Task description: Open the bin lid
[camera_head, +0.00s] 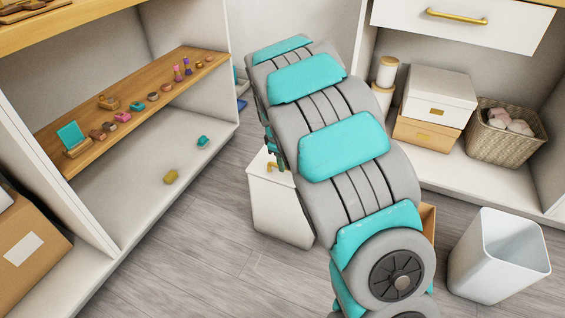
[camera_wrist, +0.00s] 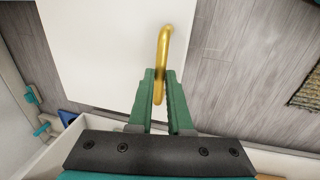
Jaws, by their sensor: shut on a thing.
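The bin (camera_head: 280,210) is a white box on the floor, partly hidden behind my arm in the head view. Its white lid (camera_wrist: 95,45) fills the upper left of the wrist view. A gold handle (camera_wrist: 162,55) sits at the lid's edge and also shows small in the head view (camera_head: 272,167). My gripper (camera_wrist: 160,88) has its green fingers closed on the handle, one on each side. How far the lid is raised is hard to tell, as my arm hides much of it.
A shelf unit (camera_head: 150,105) with small charms stands at left. At right are stacked boxes (camera_head: 437,97), a wicker basket (camera_head: 507,135) and an open white waste bin (camera_head: 500,255). The grey floor (camera_head: 215,215) between the left shelves and the bin is clear.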

